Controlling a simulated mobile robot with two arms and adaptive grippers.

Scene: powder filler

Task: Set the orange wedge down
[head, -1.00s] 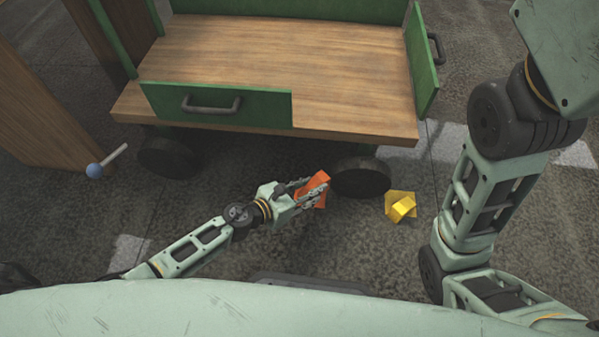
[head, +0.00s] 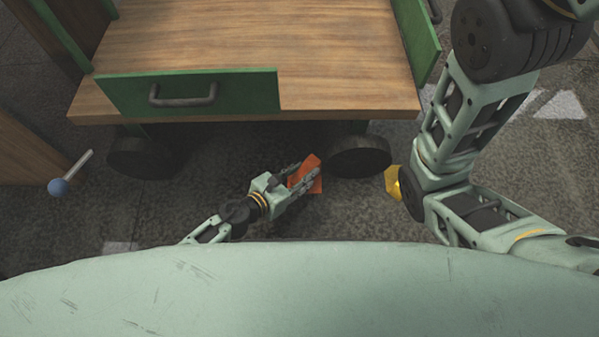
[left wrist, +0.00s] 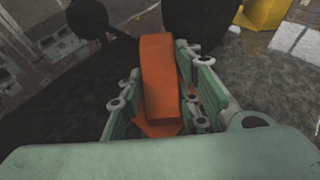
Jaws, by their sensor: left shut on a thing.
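The orange wedge (head: 309,168) is near the floor, just left of the cart's right front wheel (head: 358,160). My left gripper (head: 301,178) is shut on it, with fingers on both sides. In the left wrist view the wedge (left wrist: 159,75) stands up between the fingers, its lower part spreading behind them. I cannot tell whether it touches the floor or the wheel. My right gripper is out of view; only my right arm shows.
The wooden cart (head: 330,75) with green panels overhangs the wheels. A yellow wedge (head: 392,181) lies right of the wheel, partly hidden by my right arm. A blue ball on a pale rod (head: 59,186) is at the left. Floor left of my gripper is clear.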

